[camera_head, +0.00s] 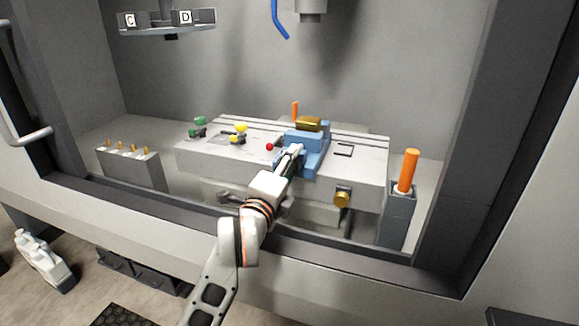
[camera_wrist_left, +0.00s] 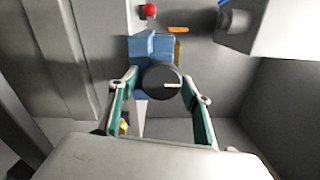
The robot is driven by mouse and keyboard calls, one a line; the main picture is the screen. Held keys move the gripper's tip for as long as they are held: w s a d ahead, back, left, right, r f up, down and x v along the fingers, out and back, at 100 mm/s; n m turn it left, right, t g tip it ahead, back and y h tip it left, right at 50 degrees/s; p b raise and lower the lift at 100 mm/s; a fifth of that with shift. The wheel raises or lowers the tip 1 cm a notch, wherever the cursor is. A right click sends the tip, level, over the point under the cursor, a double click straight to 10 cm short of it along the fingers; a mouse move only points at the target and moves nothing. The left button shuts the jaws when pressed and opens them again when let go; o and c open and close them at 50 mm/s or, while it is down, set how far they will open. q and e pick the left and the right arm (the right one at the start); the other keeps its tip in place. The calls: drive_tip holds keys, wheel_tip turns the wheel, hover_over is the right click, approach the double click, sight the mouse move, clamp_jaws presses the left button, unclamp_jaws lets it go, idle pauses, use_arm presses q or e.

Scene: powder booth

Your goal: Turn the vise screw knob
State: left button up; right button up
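The blue vise (camera_head: 318,158) stands on the grey slotted table, with a gold-brown block (camera_head: 308,124) in its top. In the left wrist view the vise (camera_wrist_left: 150,48) lies straight ahead. Its dark round screw knob (camera_wrist_left: 160,82) carries a short pale mark. My left gripper (camera_wrist_left: 160,78) is open, with one finger on each side of the knob. Small gaps seem to show between fingers and knob; contact is not clear. In the head view my left gripper (camera_head: 291,158) is in front of the vise and hides the knob. My right gripper is in neither view.
The table (camera_head: 365,170) also bears a red ball knob (camera_head: 270,147) and green and yellow clamps (camera_head: 238,130). An orange handle (camera_head: 408,170) stands at right. A block with several brass pins (camera_head: 130,168) is at left. The booth's front sill (camera_head: 120,195) runs beneath my arm.

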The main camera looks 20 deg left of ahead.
use_arm(q)
drive_tip(key=s, duration=1.2)
drive_tip(key=shift+a, duration=0.25)
idle(0.3)
